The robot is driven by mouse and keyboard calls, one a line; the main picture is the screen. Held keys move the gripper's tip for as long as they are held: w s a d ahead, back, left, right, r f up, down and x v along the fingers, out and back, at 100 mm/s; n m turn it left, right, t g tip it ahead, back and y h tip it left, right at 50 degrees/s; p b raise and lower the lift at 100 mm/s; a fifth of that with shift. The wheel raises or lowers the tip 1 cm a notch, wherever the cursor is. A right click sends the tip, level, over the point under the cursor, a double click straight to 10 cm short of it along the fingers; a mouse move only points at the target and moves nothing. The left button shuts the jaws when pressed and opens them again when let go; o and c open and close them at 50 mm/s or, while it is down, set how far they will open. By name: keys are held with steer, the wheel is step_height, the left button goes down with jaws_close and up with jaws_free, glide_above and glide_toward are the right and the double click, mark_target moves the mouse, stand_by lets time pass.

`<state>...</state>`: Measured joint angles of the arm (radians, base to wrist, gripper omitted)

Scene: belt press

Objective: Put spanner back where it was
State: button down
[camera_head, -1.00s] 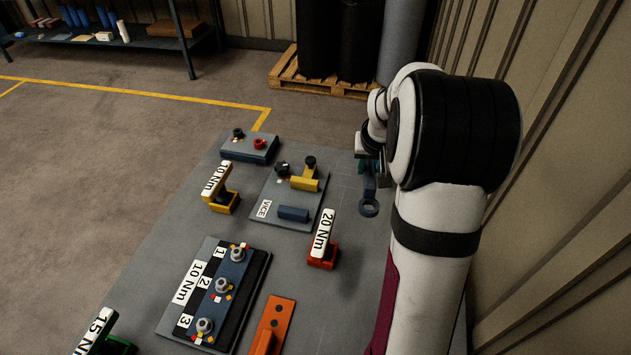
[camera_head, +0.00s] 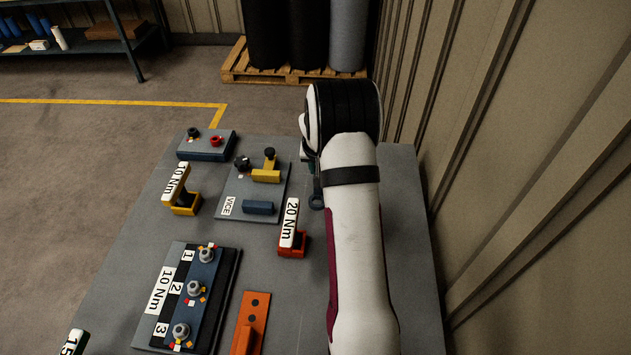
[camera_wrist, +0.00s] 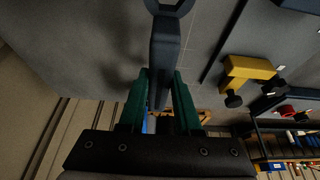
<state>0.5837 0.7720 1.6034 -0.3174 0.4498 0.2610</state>
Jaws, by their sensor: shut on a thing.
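The spanner is dark blue-grey with a ring end (camera_head: 316,201). In the wrist view the spanner (camera_wrist: 165,48) runs between the green fingers of my gripper (camera_wrist: 160,78), which is shut on its shank. Its ring end points away from the gripper and is cut off by the top edge of that view. In the head view my gripper (camera_head: 311,168) is mostly hidden behind my arm. The spanner hangs with its ring end down, right of the vice plate and above the grey bench. Its original place cannot be told from these frames.
The vice plate (camera_head: 235,210), red 20 Nm tool (camera_head: 292,242), yellow 10 Nm tool (camera_head: 184,203) and bolt board (camera_head: 224,318) stand left of my arm. An orange plate (camera_head: 248,335) lies at the front. Grey bench (camera_head: 402,220) is bare right of my arm.

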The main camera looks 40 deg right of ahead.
steer(key=shift+w+a+f, duration=0.1)
steer(key=shift+w+f, duration=0.1)
steer(key=shift+f, duration=0.5)
steer(key=shift+w+a+f, duration=0.1)
steer(key=shift+w+f, duration=0.05)
steer(key=shift+f, duration=0.55)
steer(key=shift+w+a+f, duration=0.1)
steer(key=shift+w+f, duration=0.1)
steer(key=shift+f, duration=0.5)
steer(key=shift+f, duration=0.2)
steer(key=c, duration=0.6)
jaws_free()
steer(key=v, duration=1.5)
steer(key=shift+r, duration=0.25)
steer(key=s+a+r+n+g+y, duration=0.1)
steer(key=s+a+r, duration=0.2)
steer(key=s+a, duration=0.55)
steer(key=s+a+r+n+y, duration=0.1)
steer(key=s+a+r+y, duration=0.3)
steer(key=a, duration=0.8)
steer(key=s+a+g, duration=0.1)
steer(key=s+a, duration=0.3)
steer(key=s, duration=0.3)
steer(key=s+a+f+n+g, duration=0.1)
steer(key=s+a, duration=0.4)
steer(key=s, duration=0.3)
steer(key=shift+f, duration=0.2)
